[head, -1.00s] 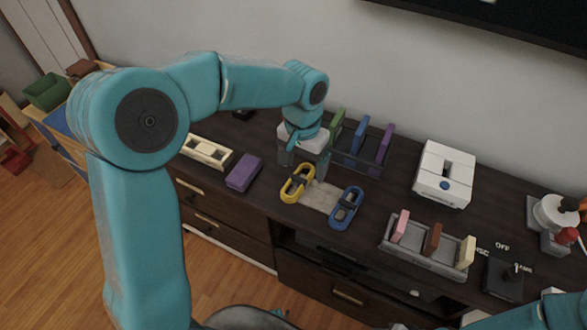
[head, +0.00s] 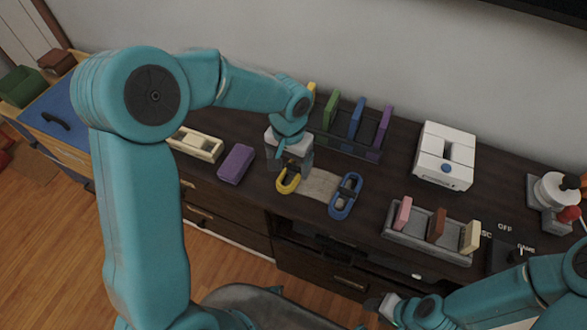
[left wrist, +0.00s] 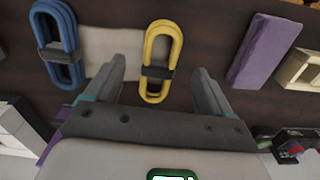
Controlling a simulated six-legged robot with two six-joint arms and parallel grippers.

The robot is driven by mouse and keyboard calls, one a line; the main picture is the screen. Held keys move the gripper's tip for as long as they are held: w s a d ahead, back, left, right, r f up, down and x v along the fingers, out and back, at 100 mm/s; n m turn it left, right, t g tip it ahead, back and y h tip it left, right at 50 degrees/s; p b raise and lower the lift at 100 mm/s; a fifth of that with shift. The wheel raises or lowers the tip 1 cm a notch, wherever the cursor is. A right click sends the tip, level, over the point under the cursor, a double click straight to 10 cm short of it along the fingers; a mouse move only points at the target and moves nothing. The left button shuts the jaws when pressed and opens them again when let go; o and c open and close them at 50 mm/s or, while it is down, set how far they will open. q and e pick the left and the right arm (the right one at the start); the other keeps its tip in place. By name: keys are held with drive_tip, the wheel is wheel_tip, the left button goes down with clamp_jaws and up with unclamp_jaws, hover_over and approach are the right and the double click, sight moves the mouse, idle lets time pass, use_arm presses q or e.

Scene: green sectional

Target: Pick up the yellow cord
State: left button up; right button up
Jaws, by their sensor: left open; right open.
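The yellow cord (head: 287,182) is a coiled loop with a dark band around its middle. It lies on the dark cabinet top at the left end of a pale flat pad. My left gripper (head: 287,165) is open just above it and hides its far part in the head view. In the left wrist view the yellow cord (left wrist: 160,60) lies between and ahead of the two open fingers (left wrist: 158,90), with no visible grip on it. My right gripper (head: 385,308) is low at the front, open, and away from the cord.
A blue cord (head: 346,196) lies at the right end of the pale pad (head: 318,184). A purple box (head: 236,164) lies left of the yellow cord. A rack with upright cartridges (head: 347,143) stands behind. A grey holder (head: 430,240) and a white device (head: 445,156) are to the right.

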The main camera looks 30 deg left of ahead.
sight(288, 177)
use_arm(q)
drive_tip(key=f, duration=0.4)
drive_tip(key=shift+s+a+f, duration=0.1)
drive_tip(key=shift+s+f, duration=0.15)
drive_tip(key=shift+f, duration=0.35)
drive_tip(key=shift+c, duration=1.2)
drive_tip(key=c, duration=0.9)
